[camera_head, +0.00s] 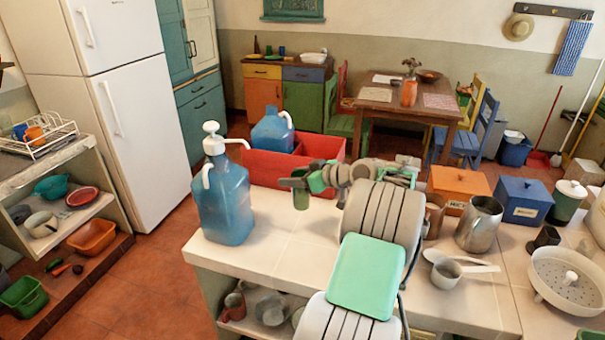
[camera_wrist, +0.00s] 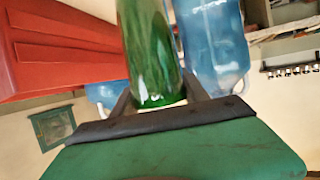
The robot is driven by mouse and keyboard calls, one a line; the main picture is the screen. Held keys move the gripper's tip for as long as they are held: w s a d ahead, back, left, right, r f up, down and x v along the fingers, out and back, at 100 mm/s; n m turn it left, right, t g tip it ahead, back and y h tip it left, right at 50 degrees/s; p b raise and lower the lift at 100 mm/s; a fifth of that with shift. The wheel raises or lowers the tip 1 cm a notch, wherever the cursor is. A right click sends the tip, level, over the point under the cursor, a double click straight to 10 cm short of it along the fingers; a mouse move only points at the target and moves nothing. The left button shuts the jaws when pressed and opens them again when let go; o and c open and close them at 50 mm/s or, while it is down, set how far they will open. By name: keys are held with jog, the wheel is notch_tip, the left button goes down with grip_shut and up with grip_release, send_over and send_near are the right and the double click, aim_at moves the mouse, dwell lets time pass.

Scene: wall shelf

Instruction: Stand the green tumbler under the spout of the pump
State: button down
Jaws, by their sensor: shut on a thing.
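My gripper (camera_head: 298,183) is shut on the green tumbler (camera_head: 301,198) and holds it above the counter, right of the pump bottle. In the wrist view the green tumbler (camera_wrist: 150,55) sits between the fingers, its far end cut off by the frame edge. The blue bottle (camera_head: 224,205) stands on the counter's left part, with a white pump (camera_head: 212,140) on top. The pump's spout (camera_head: 238,141) points right, toward the tumbler, which is apart from it. A blue bottle also shows in the wrist view (camera_wrist: 215,50).
A red divided crate (camera_head: 272,165) stands behind, with another blue jug (camera_head: 272,132) in it. An orange box (camera_head: 458,190), a blue box (camera_head: 523,202) and a metal pitcher (camera_head: 479,226) stand at right. The counter (camera_head: 265,240) is clear in front of and right of the pump bottle.

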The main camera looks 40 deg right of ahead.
jog(key=a+f, duration=0.2)
jog(key=a, duration=1.8)
jog(key=a+f+n+y, duration=0.1)
jog(key=a, duration=1.9)
jog(key=shift+a+f+g+y, duration=0.2)
jog(key=shift+f+g+y, duration=0.1)
jog(key=shift+f, duration=0.05)
